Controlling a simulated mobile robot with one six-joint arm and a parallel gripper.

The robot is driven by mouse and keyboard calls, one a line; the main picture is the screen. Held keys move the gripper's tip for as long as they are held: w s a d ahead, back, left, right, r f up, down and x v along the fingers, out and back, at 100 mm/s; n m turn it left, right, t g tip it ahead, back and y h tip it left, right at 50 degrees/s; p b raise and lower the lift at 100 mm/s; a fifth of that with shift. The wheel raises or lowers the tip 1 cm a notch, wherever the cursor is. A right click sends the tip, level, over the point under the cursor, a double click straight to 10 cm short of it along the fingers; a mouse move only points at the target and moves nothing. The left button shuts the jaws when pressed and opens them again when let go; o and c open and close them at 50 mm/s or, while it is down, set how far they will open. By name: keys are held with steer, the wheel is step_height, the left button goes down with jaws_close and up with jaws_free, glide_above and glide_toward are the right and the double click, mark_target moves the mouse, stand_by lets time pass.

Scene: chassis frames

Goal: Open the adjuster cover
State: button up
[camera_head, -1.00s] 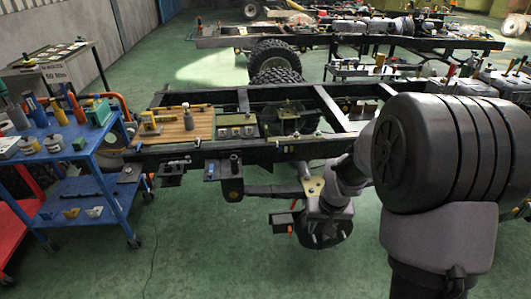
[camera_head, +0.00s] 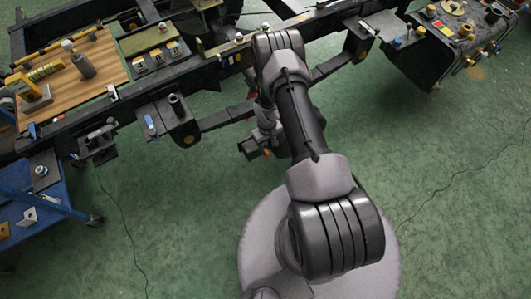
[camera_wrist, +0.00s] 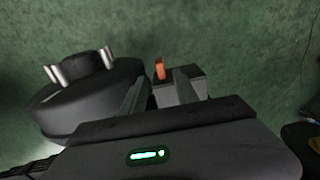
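A small dark box with an orange tab, which may be the adjuster and its cover, hangs below the chassis rail. The fingers stand apart and look open. Whether they touch the box or tab cannot be told. The cover's own edge and position are not clear.
A round dark hub (camera_wrist: 90,98) with bright studs is close on the left in the wrist view. The chassis rail (camera_head: 225,62) crosses above my arm. A wooden board (camera_head: 95,75) with tools rests on the frame. A blue cart (camera_head: 45,205) stands left. Green floor is free in front.

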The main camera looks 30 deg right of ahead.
mark_target(266, 151)
step_height(266, 151, down, 8)
steer(key=b, duration=0.2)
steer(key=shift+w+r+b, duration=0.1)
steer(key=shift+r+b, duration=0.15)
steer(key=shift+b, duration=0.15)
jaws_close()
stand_by(1.0)
